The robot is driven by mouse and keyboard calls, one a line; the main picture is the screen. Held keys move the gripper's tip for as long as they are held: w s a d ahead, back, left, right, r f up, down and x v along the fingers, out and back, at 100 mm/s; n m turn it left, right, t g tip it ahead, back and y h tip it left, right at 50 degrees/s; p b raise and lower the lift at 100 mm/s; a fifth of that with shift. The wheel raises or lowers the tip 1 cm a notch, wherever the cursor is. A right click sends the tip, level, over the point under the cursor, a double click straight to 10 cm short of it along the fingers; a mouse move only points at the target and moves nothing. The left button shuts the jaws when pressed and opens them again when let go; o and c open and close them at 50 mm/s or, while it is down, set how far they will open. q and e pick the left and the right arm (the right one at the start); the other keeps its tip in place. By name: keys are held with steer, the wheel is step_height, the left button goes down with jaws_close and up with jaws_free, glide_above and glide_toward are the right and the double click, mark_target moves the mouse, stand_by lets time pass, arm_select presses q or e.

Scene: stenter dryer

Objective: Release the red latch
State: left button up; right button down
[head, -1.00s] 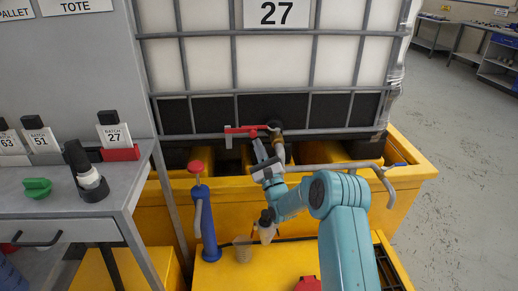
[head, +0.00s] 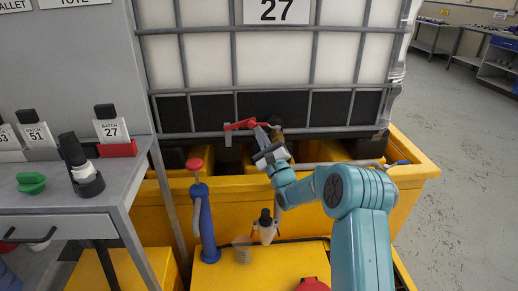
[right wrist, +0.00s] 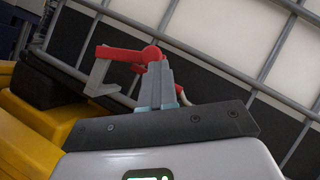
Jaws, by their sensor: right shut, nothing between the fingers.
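The red latch (head: 240,124) is a short red bar at the front of the caged white tank, just above its bottom rail. A grey bracket hangs at its left end. In the right wrist view the red latch (right wrist: 122,54) runs left from a round red pivot. My right gripper (head: 259,132) is shut and empty, with its tips at the latch's right part. In the right wrist view its fingertips (right wrist: 156,72) overlap the area just below the pivot; I cannot tell whether they touch it. My left gripper is not in view.
The tank's grey cage (head: 314,75) stands behind the latch, over a yellow bund (head: 415,175). A blue hand pump (head: 205,222) with a red top and a small bottle (head: 265,228) stand in front. A grey bench (head: 60,195) is at the left.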

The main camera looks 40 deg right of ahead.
steer(key=w+a+r+n+g+y+p, duration=0.25)
steer(key=r+n+g+p, duration=0.2)
steer(key=n+p, duration=0.35)
steer(key=w+a+r+n+g+y+p, duration=0.1)
steer(key=a+r+n+g+y+p, duration=0.15)
steer(key=r+n+p, duration=0.4)
steer(key=s+a+r+n, duration=0.1)
steer(key=s+a+r, duration=0.1)
steer(key=s, duration=1.3)
steer(key=shift+p, duration=0.45)
steer(key=shift+s+r+n, duration=0.1)
steer(key=shift+n, duration=0.15)
